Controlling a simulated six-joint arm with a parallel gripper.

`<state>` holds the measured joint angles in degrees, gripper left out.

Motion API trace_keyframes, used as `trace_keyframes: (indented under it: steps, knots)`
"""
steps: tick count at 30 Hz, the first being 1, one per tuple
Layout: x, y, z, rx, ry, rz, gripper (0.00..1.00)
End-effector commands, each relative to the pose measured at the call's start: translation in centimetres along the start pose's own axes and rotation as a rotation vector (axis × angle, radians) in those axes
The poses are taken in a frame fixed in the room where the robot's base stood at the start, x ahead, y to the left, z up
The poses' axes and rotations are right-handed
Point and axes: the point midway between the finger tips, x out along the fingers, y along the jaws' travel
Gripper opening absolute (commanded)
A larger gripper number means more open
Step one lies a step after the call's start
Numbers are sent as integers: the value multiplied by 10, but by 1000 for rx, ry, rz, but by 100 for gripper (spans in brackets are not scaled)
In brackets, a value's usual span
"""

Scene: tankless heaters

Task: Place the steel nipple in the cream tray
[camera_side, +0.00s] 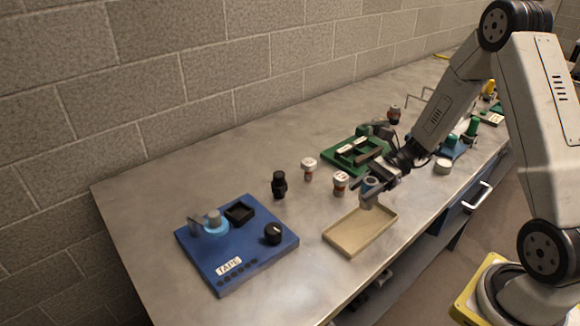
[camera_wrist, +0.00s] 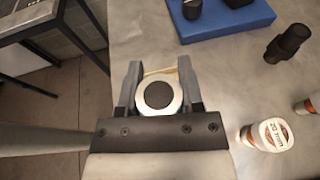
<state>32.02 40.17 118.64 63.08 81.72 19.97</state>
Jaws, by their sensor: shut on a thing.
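The steel nipple (camera_side: 367,202) is upright between the fingers of my gripper (camera_side: 371,187). In the wrist view its round end shows as a pale ring around a dark centre (camera_wrist: 158,95), with a finger of my gripper (camera_wrist: 158,88) on each side. The cream tray (camera_side: 352,247) is a shallow empty rectangle near the bench's front edge. The nipple appears at the tray's far edge in the side view; I cannot tell its height above it. In the wrist view only a sliver of the tray (camera_wrist: 160,73) shows behind the nipple.
A blue board labelled TAPE (camera_side: 258,262) lies left of the tray. A black fitting (camera_side: 279,184) and two white-capped containers (camera_side: 309,169) (camera_side: 340,184) stand behind it. A green fixture (camera_side: 345,160) is farther back. Bare bench lies between the blue board and tray.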

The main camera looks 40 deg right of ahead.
Motion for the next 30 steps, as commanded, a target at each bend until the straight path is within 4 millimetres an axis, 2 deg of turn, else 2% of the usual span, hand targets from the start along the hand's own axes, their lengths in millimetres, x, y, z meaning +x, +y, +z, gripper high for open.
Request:
trace_keyframes:
  steps: [21, 30]
  knots:
    - [15, -1, -50, 1, 0, -1, 0]
    - [19, -1, -60, -1, 0, -1, 0]
